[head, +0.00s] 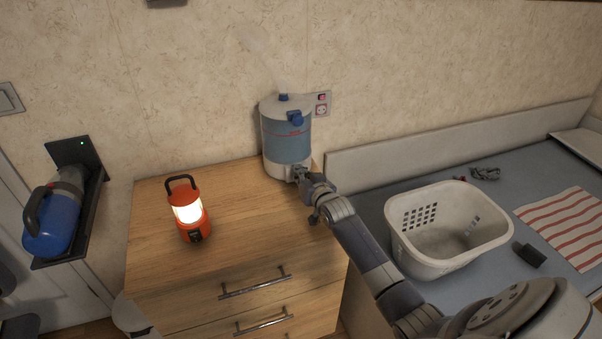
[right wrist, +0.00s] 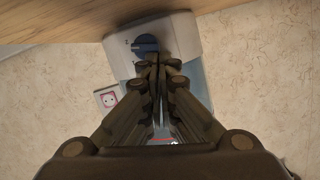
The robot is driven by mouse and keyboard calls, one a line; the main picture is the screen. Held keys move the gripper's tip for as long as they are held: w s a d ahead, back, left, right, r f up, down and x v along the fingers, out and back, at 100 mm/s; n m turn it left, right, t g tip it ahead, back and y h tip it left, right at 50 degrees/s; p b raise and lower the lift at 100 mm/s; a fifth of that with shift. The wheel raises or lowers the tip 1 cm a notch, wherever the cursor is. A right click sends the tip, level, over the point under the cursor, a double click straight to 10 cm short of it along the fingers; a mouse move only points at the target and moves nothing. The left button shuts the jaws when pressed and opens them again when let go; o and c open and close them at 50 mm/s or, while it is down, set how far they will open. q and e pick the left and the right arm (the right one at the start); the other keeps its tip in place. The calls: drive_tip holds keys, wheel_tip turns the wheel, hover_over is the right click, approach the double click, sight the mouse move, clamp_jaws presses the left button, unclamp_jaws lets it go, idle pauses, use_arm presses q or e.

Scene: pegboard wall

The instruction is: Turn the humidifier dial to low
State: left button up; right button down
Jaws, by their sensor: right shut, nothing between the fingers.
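The humidifier (head: 287,142) is a white and blue cylinder-like tank with a blue cap and a blue fitting near its top. It stands upright at the back right of the wooden dresser. Its blue dial (right wrist: 146,43) shows in the right wrist view, low on the white base (right wrist: 185,35). The dial's setting is too small to read. My right gripper (head: 299,174) is shut and empty at the front of the base, and it hides the dial in the head view. In the right wrist view its fingertips (right wrist: 159,62) are at the dial's edge; contact cannot be told. My left gripper is not in view.
A lit orange lantern (head: 189,211) stands on the dresser (head: 245,225), left of the humidifier. A wall outlet (head: 321,110) is behind it. A white basket (head: 408,250) sits on the grey-blue surface at right. A blue handheld device (head: 52,222) hangs at left.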

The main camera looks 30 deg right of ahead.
drive_tip(key=shift+a, duration=0.1)
drive_tip(key=shift+a+f+n+h+p, duration=0.25)
drive_tip(key=shift+n+h+p, duration=0.1)
drive_tip(key=shift+n, duration=0.35)
drive_tip(key=shift+w+a+f+n, duration=0.1)
drive_tip(key=shift+a+n, duration=0.15)
drive_tip(key=shift+n, duration=0.35)
drive_tip(key=shift+w+a+f+n+h+b, duration=0.1)
drive_tip(key=shift+a+f+n+h+b, duration=0.15)
drive_tip(key=shift+n+h, duration=0.35)
drive_tip(key=shift+a+f+n+h+b, duration=0.15)
drive_tip(key=shift+a+f+n+h, duration=0.1)
drive_tip(key=shift+n, duration=0.65)
